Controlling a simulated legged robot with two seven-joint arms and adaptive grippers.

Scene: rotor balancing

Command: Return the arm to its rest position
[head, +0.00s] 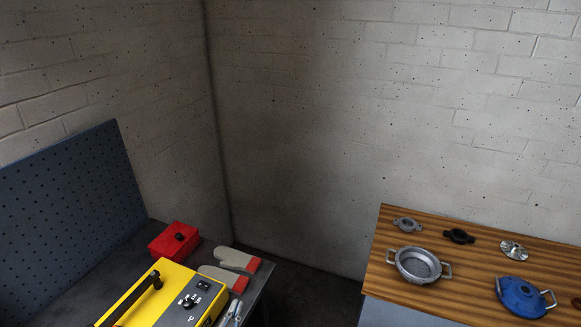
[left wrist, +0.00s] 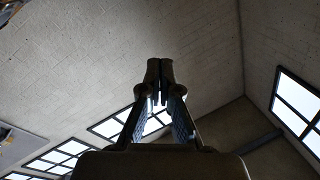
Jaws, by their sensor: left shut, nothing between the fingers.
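My left gripper (left wrist: 160,72) shows in the left wrist view, in the middle of the picture. Its two dark fingers meet at their tips and hold nothing. Behind it are only the brick wall, the ceiling edge and windows, and it touches nothing there. I cannot make out either gripper clearly in the head view. My right gripper is in neither view.
A dark bench at left holds a yellow device (head: 178,302), a red box (head: 174,241) and work gloves (head: 236,260).

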